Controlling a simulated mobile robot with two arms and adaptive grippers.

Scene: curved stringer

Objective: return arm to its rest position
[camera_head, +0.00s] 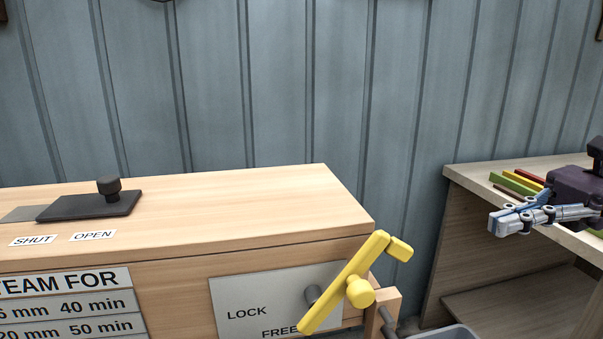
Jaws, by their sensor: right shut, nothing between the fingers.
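My right gripper (507,221) is at the right side of the head view, in front of the light wooden shelf unit. Its fingers point left and are shut with nothing between them. Part of my dark arm enters from the right edge behind it. My left gripper is not in view.
A wooden steam box (230,205) fills the left and middle. It has a black sliding plate with a knob (108,187) and a yellow lever (345,285) by LOCK and FREE labels. Colored strips (515,184) lie on the shelf unit (470,182). A grey bin (445,333) shows below.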

